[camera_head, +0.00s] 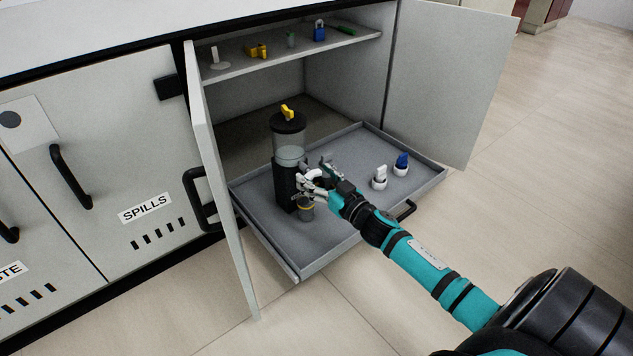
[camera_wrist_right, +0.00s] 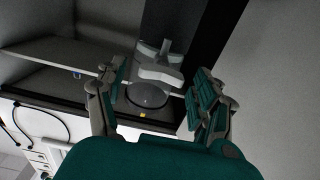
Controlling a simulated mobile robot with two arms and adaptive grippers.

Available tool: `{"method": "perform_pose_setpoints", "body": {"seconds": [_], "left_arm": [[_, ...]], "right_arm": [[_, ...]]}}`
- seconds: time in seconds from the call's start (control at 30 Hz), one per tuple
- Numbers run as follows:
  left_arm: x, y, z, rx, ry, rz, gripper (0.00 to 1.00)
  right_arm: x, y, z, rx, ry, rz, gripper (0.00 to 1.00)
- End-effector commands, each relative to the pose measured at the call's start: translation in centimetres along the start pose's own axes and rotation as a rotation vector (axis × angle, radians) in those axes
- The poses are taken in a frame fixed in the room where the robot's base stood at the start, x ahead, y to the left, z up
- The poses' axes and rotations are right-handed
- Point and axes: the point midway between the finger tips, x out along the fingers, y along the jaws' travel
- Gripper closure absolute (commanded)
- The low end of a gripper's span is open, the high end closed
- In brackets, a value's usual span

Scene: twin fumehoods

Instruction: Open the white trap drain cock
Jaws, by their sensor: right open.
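A trap with a clear upper cylinder (camera_head: 290,150) and a black lower body stands on the pulled-out tray. In the right wrist view a pale cock handle (camera_wrist_right: 160,66) projects from the dark trap body. It lies between the spread fingers, with gaps visible on both sides. My right gripper (camera_head: 314,180) is open beside the trap's front right side; it also shows in the wrist view (camera_wrist_right: 161,80). In the head view its fingers largely hide the cock. A small cup (camera_head: 306,209) with a yellow band stands below the gripper. My left gripper is not in view.
The grey tray (camera_head: 340,240) extends from the open cabinet. A white tap (camera_head: 380,177) and a blue tap (camera_head: 401,163) stand on its right part. A shelf (camera_head: 290,57) above holds several small items. Open doors stand left (camera_head: 225,190) and right (camera_head: 445,80).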

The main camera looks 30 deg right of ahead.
Motion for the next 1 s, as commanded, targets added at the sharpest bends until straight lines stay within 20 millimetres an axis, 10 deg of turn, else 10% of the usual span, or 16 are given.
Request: {"method": "perform_pose_setpoints", "body": {"seconds": [0.3, 0.73, 1.0], "left_arm": [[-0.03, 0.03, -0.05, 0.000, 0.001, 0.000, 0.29], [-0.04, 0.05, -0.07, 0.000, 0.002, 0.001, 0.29], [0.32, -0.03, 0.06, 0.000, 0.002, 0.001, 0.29]], "right_arm": [[0.23, -0.03, -0.02, -0.001, -0.001, 0.000, 0.32], [0.21, -0.04, -0.01, 0.000, 0.000, -0.001, 0.87], [0.21, -0.06, -0.13, -0.029, 0.000, 0.000, 0.87]]}}
